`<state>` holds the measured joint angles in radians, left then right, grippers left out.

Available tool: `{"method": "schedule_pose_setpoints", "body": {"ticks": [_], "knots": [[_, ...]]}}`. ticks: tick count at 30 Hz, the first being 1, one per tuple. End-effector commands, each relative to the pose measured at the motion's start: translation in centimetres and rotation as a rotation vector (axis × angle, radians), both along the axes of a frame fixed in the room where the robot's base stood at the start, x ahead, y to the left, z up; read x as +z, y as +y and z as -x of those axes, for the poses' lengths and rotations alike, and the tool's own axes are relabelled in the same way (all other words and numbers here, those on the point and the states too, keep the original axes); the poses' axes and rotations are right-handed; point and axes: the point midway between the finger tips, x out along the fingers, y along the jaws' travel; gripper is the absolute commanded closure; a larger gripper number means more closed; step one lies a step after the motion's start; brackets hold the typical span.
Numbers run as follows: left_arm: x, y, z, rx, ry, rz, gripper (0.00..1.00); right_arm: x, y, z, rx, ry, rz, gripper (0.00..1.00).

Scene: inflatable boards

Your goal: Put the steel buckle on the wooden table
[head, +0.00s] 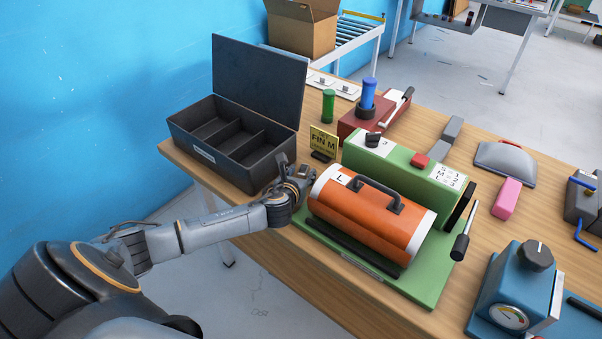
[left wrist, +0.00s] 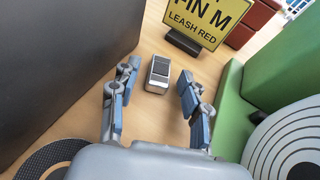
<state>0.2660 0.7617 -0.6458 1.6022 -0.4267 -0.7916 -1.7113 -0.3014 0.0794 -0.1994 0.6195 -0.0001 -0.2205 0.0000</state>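The steel buckle (left wrist: 158,74), a small silver piece with a dark top, lies on the wooden table (head: 268,248) in the left wrist view. My left gripper (left wrist: 156,92) is open, with one finger on each side of the buckle and gaps between. In the head view my left gripper (head: 296,176) is low over the table between the black box and the orange cylinder; I cannot make out the buckle there. My right gripper is not in view.
An open black compartment box (head: 240,170) stands left. A yellow sign (head: 323,140) reading "FIN M LEASH RED" stands just beyond the buckle. A green machine (head: 390,158) with an orange cylinder (head: 365,215) is close on the right. A blue gauge device (head: 515,290) is front right.

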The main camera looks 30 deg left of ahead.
Motion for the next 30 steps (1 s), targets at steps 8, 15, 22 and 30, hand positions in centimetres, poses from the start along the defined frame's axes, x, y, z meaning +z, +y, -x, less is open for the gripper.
{"method": "schedule_pose_setpoints", "body": {"ticks": [8,15,22,30], "knots": [[-1.1,-0.4,0.7,0.000,0.027,0.014,0.54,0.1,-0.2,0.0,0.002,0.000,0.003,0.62],[0.8,-1.1,3.0,-0.004,0.024,0.009,0.54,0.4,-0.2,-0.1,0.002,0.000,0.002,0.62],[2.9,-2.3,7.0,-0.004,0.019,0.008,0.54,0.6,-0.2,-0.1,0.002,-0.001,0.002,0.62],[4.6,-3.4,10.2,-0.002,0.015,0.006,0.54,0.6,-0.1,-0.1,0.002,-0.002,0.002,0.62]]}}
